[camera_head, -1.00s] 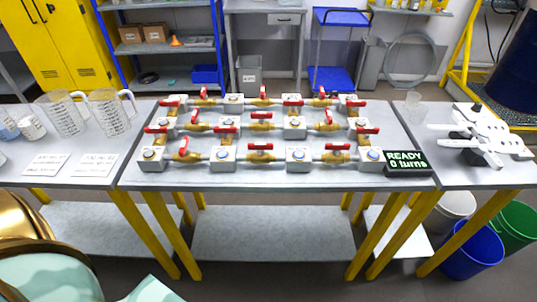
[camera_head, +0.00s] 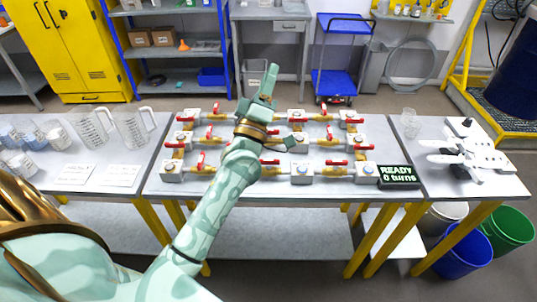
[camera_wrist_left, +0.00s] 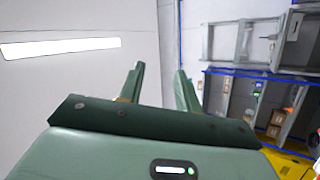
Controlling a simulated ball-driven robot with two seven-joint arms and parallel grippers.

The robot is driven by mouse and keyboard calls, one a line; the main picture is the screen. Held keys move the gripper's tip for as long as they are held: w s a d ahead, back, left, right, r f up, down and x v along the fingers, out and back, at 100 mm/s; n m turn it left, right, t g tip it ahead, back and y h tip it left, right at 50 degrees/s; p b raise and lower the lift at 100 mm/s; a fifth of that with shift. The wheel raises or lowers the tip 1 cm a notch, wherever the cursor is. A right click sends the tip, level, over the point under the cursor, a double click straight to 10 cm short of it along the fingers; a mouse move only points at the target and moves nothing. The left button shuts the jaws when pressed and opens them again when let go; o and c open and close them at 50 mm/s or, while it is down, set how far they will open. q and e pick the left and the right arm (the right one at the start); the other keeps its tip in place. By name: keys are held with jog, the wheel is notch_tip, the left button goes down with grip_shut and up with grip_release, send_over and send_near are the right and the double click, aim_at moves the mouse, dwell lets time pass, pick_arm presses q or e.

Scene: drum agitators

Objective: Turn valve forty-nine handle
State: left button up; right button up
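Several brass valves with red handles, such as this red valve handle (camera_head: 335,162), sit in rows on a pipe grid with white blocks on the middle table. No number is readable, so I cannot tell which is valve forty-nine. My left gripper (camera_head: 267,78) is raised above the far part of the grid, fingers pointing up and away, touching nothing. In the left wrist view its two fingers (camera_wrist_left: 160,85) stand apart with nothing between them. My left forearm hides valves in the middle of the grid. My right gripper is not in view.
A black display (camera_head: 399,177) reading "READY 0 turns" stands at the grid's right front corner. Clear measuring jugs (camera_head: 134,127) and cups stand on the left table. A white device (camera_head: 470,155) lies on the right table. Buckets, including a blue one (camera_head: 462,250), are below right.

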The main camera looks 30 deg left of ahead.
pick_arm(q)
jog(key=s+a+n+g+y, duration=0.1)
jog(key=a+n+g+y, duration=0.75)
jog(key=n, duration=0.65)
jog(key=s+a+n+g+y, duration=0.1)
jog(key=a+n+g+y, duration=0.8)
jog(key=n, duration=0.6)
jog(key=n+g+h, duration=0.7)
jog(key=n+h, duration=0.8)
jog(key=h, duration=0.8)
send_over(269, 160)
notch_tip(269, 160, down, 13)
jog(key=shift+n, duration=0.3)
notch_tip(269, 160, down, 16)
jog(key=b, duration=0.8)
jog(key=shift+w+a+b, duration=0.1)
jog(key=shift+b, duration=0.2)
grip_shut()
